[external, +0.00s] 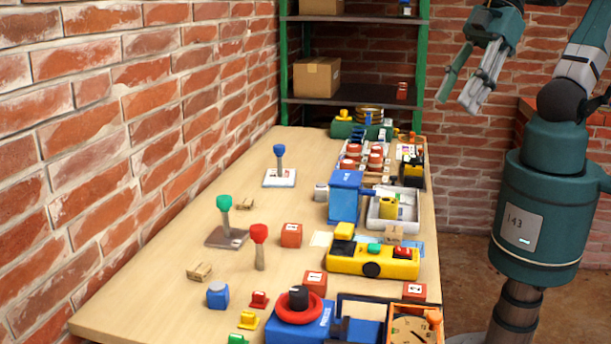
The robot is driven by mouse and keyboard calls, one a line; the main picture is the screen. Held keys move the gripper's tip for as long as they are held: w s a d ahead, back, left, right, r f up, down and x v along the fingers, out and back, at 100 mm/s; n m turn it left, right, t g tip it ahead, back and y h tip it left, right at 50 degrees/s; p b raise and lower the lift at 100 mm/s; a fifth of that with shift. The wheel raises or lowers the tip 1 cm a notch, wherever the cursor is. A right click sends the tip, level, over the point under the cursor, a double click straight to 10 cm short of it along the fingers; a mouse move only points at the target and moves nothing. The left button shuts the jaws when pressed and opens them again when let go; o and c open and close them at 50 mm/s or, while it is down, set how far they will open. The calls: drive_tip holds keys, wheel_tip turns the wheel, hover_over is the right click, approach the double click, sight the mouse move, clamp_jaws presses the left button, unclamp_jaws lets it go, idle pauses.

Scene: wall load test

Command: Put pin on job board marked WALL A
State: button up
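A red-topped pin (259,246) stands upright on the bare table, with no board under it. A green-topped pin (225,214) stands on a dark brown board (218,240) to its left. A blue-topped pin (280,158) stands on a white board (271,182) farther back. I cannot read any WALL A marking on either board. My gripper (457,98) hangs in the air at the upper right, beyond the table's right edge and well away from the pins. Its fingers point down and are apart, with nothing between them.
The table (150,290) runs along a brick wall on the left. Its right side is crowded with a yellow device (350,262), a blue box (345,205), trays and red blocks. Small carts and a blue block (217,295) lie near the front. A green shelf (425,60) stands behind.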

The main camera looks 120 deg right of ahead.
drive_tip(key=shift+n, duration=0.4)
drive_tip(key=shift+s+a+f, duration=0.15)
drive_tip(key=shift+s+a, duration=1.2)
drive_tip(key=shift+a, duration=0.15)
drive_tip(key=shift+f, duration=0.15)
wheel_tip(320, 180, down, 17)
drive_tip(key=b, duration=1.7)
drive_tip(key=shift+o, duration=0.7)
